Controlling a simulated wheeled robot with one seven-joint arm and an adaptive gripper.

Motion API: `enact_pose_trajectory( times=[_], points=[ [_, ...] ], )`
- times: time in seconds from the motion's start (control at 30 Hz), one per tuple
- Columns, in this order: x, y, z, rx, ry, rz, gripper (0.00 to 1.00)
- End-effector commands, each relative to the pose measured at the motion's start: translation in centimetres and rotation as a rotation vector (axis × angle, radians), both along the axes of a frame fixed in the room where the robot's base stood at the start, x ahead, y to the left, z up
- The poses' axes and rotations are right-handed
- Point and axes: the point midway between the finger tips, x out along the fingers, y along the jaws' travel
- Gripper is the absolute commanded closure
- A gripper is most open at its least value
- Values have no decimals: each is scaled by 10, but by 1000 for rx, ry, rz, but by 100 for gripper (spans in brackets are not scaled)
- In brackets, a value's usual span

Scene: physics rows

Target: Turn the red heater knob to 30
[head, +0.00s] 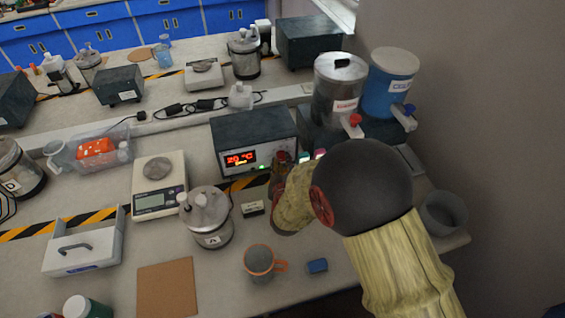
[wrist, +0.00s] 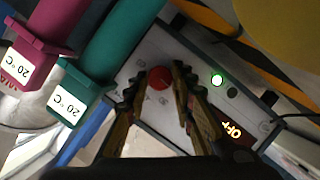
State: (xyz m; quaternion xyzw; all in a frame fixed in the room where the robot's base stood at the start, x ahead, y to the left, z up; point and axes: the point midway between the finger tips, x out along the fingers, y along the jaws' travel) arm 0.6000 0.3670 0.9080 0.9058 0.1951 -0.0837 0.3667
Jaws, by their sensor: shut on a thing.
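The heater is a dark-topped box (head: 252,128) with a pale front panel, at the middle of the bench in the head view. Its lit display (head: 240,158) reads 20 °C there; in the wrist view the glowing display (wrist: 236,138) is turned and hard to read. The red heater knob (wrist: 159,77) sits on the panel (wrist: 152,50) in the wrist view. My gripper (head: 280,168) is at the right part of the panel, its fingers on both sides of the knob and shut on it. My gripper largely hides the knob in the head view.
A green light (wrist: 217,80) glows beside the knob. Maroon (wrist: 38,55) and green (wrist: 75,87) parts labelled 20 °C are close by in the wrist view. A metal pot (head: 207,218), a scale (head: 158,185) and a mug (head: 260,262) stand left of my arm. Dispensers (head: 388,82) stand behind it.

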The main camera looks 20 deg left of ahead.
Motion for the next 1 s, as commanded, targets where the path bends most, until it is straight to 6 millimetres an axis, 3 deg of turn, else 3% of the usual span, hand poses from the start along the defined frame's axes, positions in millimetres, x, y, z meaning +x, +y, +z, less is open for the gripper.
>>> enact_pose_trajectory(
  times=[0.2,0.57,0.6,0.9,1.0],
  points=[
    [1,-1,0,119,72,0,100],
    [0,-1,0,137,85,0,100],
    [0,-1,0,137,85,0,73],
    [0,-1,1,136,85,0,57],
    [1,-1,1,136,85,0,57]
  ],
)
